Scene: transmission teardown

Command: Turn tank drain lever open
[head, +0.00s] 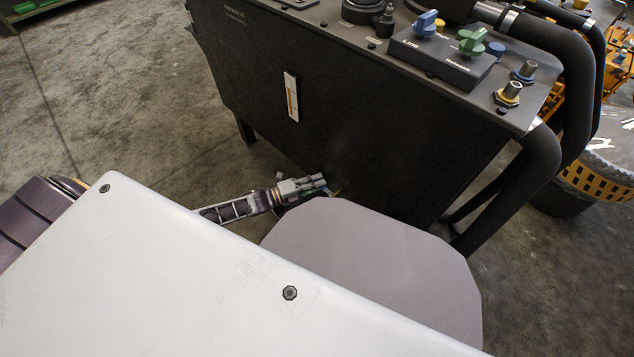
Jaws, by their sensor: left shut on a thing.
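A large black tank (360,120) on legs stands in front of me. My left gripper (326,183) is low at the tank's front face, near its bottom edge. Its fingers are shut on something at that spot. A small yellowish bit (339,191) shows just past the fingertips; it may be part of the drain lever, but it is too small to tell. The rest of the lever is hidden by the gripper and my own body. My right gripper is not in view.
The tank top carries blue and green knobs (448,38) and brass and blue fittings (509,93). Thick black hoses (535,165) run down its right side. Concrete floor (120,100) at the left is clear.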

